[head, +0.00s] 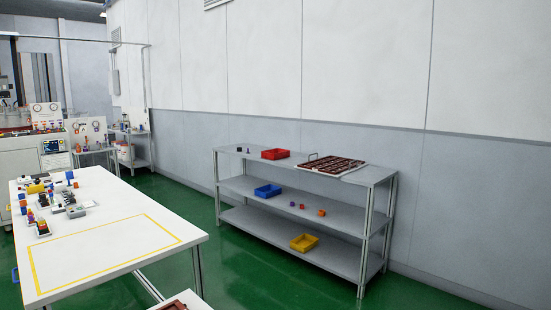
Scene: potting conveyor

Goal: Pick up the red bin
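The red bin (275,154) is a small open tray on the top shelf of the grey metal shelf unit (262,206), left of the middle of that shelf. It stands upright and is seen from some distance across the room. Neither of my grippers shows in the head view, and nothing is holding the bin.
A dark red slotted tray (333,166) lies right of the bin. A blue bin (268,191) and small parts are on the middle shelf, a yellow bin (304,242) below. A white table (110,236) stands front left. Green floor (233,285) lies open between.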

